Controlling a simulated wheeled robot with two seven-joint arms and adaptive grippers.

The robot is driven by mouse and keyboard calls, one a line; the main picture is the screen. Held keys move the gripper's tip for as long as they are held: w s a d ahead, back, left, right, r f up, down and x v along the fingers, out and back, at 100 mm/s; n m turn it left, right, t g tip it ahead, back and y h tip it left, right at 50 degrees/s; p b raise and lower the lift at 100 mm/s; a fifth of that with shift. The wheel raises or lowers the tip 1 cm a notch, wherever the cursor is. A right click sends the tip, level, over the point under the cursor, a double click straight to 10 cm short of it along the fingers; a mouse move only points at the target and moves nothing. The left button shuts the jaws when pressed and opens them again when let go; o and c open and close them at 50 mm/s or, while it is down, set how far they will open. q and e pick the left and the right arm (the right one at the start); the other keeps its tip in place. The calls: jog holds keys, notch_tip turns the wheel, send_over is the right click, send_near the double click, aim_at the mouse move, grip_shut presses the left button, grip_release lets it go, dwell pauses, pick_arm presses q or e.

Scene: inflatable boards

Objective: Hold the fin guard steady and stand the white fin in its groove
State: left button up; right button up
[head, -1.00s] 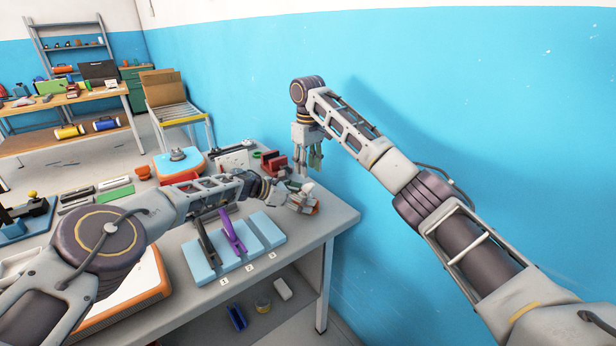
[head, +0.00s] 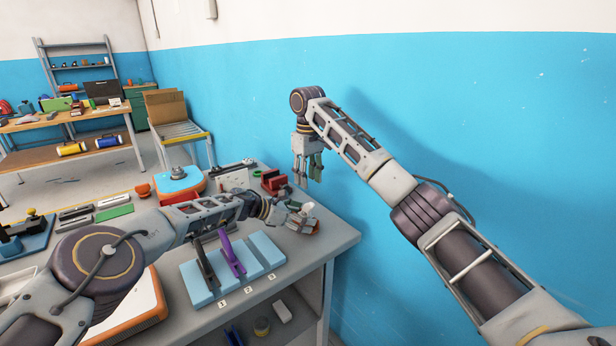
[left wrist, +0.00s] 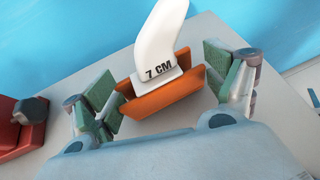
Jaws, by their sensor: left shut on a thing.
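The white fin (left wrist: 162,42), marked "7 CM" near its base, stands upright with its base between the walls of the orange fin guard (left wrist: 163,101). The guard's near wall hides the fin's lower edge. My left gripper (left wrist: 172,98) is shut on the guard, its green pads on either side. In the head view, this gripper (head: 296,217) is low over the table's right end, with the guard (head: 306,228) and fin (head: 306,208) partly hidden by the fingers. My right gripper (head: 308,170) hangs fingers down, open and empty, above and behind the guard, apart from it.
A blue slotted rack (head: 262,246) numbered 1 to 3 stands in front, holding a black fin (head: 207,264) and a purple fin (head: 232,256). A red block (head: 274,182) is behind my left gripper. The blue wall (head: 460,110) rises beyond the table's right edge.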

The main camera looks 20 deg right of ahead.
pick_arm(q)
jog(key=o, duration=0.8)
jog(key=shift+a, duration=0.25)
jog(key=v, duration=1.1)
jog(key=shift+a, duration=0.2)
dwell(0.3)
jog(key=shift+r, duration=0.1)
dwell(0.4)
